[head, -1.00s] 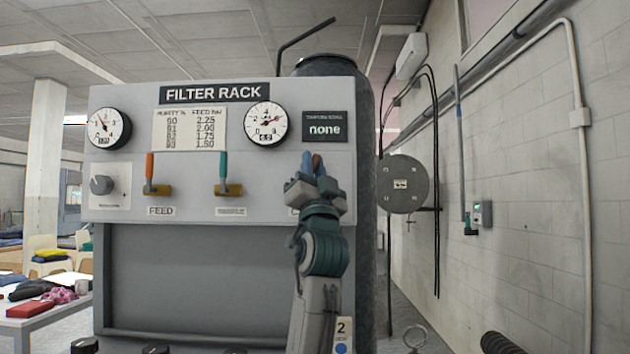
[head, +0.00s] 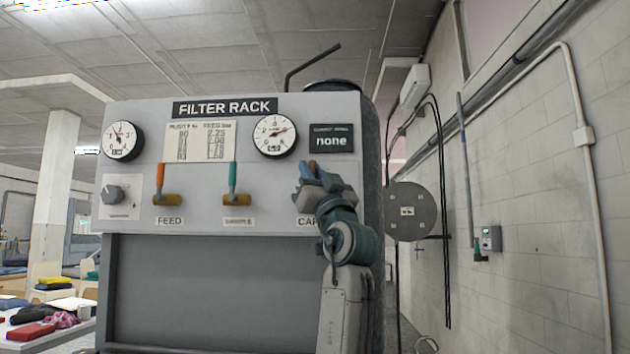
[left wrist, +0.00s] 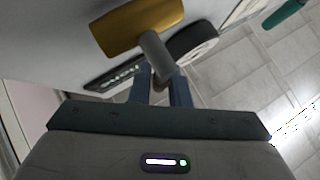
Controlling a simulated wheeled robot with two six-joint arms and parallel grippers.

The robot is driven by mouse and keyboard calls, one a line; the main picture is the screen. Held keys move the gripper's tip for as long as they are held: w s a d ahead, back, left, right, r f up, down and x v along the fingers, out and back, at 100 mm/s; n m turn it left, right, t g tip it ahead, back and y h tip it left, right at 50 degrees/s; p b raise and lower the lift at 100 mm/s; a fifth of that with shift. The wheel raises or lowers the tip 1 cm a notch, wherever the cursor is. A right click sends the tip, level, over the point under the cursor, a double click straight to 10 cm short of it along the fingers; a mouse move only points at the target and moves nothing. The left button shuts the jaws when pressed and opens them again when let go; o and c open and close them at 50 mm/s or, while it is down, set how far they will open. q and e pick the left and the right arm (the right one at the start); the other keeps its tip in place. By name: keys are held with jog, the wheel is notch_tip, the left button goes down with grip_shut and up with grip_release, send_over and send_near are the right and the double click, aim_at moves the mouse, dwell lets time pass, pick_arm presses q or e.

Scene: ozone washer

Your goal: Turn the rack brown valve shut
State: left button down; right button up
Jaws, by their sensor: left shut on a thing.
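The brown valve sits at the right of the filter rack panel, above a label that starts with "CA". My left gripper (head: 312,175) covers most of it in the head view. A small brown piece of its handle (head: 313,163) shows between the blue fingers. In the left wrist view, the valve's brass body (left wrist: 130,30) and grey stem (left wrist: 154,55) show. My left gripper (left wrist: 160,90) is shut on the handle there, with one blue finger on each side. The handle's exact angle is mostly hidden. My right gripper is not in view.
The filter rack (head: 130,230) also has an orange feed lever (head: 160,177) and a teal lever (head: 232,176), both upright. Two gauges (head: 122,141) (head: 275,136) and a display reading "none" (head: 331,138) sit above. A table with cloths (head: 50,330) stands left.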

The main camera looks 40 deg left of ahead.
pick_arm(q)
jog(key=shift+a+n+g, duration=0.15)
jog(key=shift+n+g, duration=0.55)
jog(key=shift+n, duration=0.1)
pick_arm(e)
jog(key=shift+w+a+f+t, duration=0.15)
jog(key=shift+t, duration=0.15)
pick_arm(q)
jog(key=c, duration=1.4)
grip_release()
jog(key=shift+o, duration=0.2)
jog(key=b+v, duration=0.2)
jog(key=v, duration=0.9)
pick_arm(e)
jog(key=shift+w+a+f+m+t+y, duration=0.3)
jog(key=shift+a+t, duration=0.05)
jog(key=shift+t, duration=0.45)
pick_arm(q)
jog(key=shift+a+f, duration=0.1)
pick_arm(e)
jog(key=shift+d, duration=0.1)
